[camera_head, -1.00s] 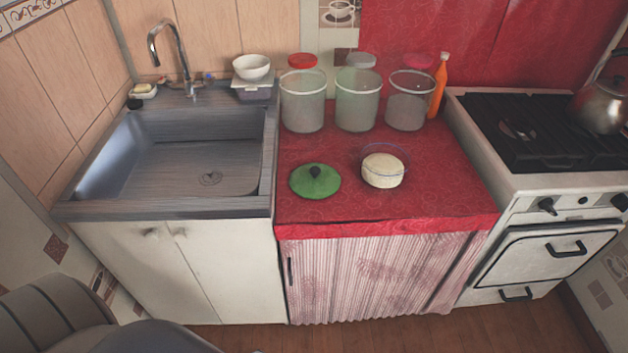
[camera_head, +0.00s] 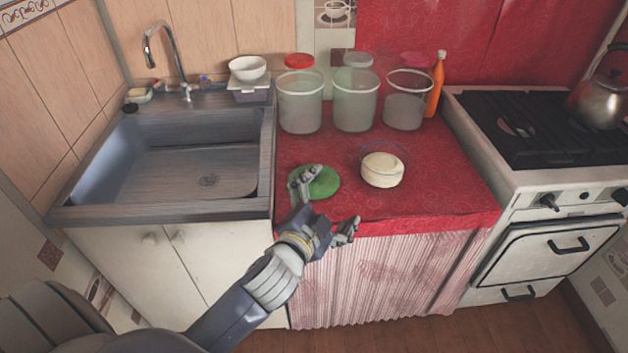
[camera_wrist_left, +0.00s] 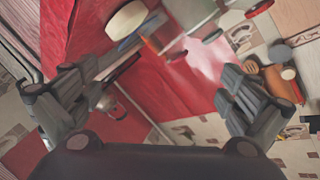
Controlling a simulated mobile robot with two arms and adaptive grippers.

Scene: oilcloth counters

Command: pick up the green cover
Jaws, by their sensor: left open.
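The green cover (camera_head: 325,183) is a round lid lying on the red cloth-covered counter (camera_head: 425,200), near its front left, beside the sink. My left gripper (camera_head: 325,205) is open and empty in the head view. One finger overlaps the cover's left part in the picture and hides its dark knob; I cannot tell whether it touches. The other finger is at the counter's front edge. The left wrist view shows both fingers of the left gripper (camera_wrist_left: 160,100) spread wide with nothing between them; I cannot make out the cover there. My right gripper is not in view.
A clear bowl with a pale round content (camera_head: 382,170) stands just right of the cover. Three large jars (camera_head: 355,105) and an orange bottle (camera_head: 436,85) stand behind. The sink (camera_head: 180,170) is left, the stove (camera_head: 530,140) right. Bare cloth lies right of the bowl.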

